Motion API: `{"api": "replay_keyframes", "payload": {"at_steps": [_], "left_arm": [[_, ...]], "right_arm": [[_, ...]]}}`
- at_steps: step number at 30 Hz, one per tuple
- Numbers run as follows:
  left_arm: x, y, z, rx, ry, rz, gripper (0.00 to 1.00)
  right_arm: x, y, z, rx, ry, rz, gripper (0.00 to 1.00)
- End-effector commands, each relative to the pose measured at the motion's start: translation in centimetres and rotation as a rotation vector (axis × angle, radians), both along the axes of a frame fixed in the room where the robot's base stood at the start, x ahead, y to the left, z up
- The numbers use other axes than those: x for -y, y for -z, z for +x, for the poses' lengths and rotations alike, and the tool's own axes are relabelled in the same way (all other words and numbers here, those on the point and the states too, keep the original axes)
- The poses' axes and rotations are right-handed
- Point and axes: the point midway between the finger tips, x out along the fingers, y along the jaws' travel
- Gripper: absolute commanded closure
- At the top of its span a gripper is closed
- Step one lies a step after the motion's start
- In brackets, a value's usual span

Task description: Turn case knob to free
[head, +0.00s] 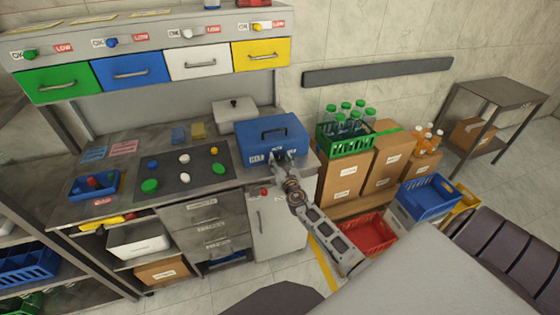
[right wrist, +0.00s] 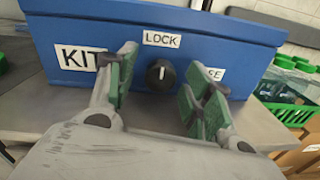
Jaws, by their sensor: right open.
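The blue case (head: 256,127) stands on the right end of the counter, its handle on the lid. In the right wrist view the case front (right wrist: 60,32) carries a black knob (right wrist: 160,75) with its white mark pointing up to the LOCK label (right wrist: 161,39). A label ending in "E" (right wrist: 215,74) at the right is partly hidden by a finger. My right gripper (right wrist: 160,88) is open in front of the case, its green-padded fingers either side of the knob, apart from it in the picture. It also shows in the head view (head: 283,160). My left gripper is not in view.
A dark mat (head: 170,181) with several coloured caps lies left of the case, and a grey box (head: 226,113) stands behind it. A green crate of bottles (head: 347,147) stands on cartons at the right. Coloured drawers (head: 130,74) hang above the counter.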

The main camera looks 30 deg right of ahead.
Motion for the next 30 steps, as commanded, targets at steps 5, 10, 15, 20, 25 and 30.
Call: {"api": "replay_keyframes", "payload": {"at_steps": [5,10,15,20,25,30], "left_arm": [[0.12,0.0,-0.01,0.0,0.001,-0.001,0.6],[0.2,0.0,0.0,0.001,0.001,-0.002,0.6],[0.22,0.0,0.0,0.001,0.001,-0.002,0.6],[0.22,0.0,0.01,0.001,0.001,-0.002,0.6],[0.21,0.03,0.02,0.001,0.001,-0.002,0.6],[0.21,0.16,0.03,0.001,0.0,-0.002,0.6]], "right_arm": [[0.02,-0.02,0.11,0.0,0.0,0.0,0.49],[0.02,-0.03,0.09,0.0,0.0,0.0,0.53],[0.02,-0.03,0.08,0.0,0.0,0.0,0.74],[0.02,-0.03,0.08,0.0,0.0,0.0,0.95],[0.02,-0.02,0.08,0.001,0.0,0.005,0.96],[0.01,-0.01,0.08,0.008,0.0,0.031,0.96]]}}
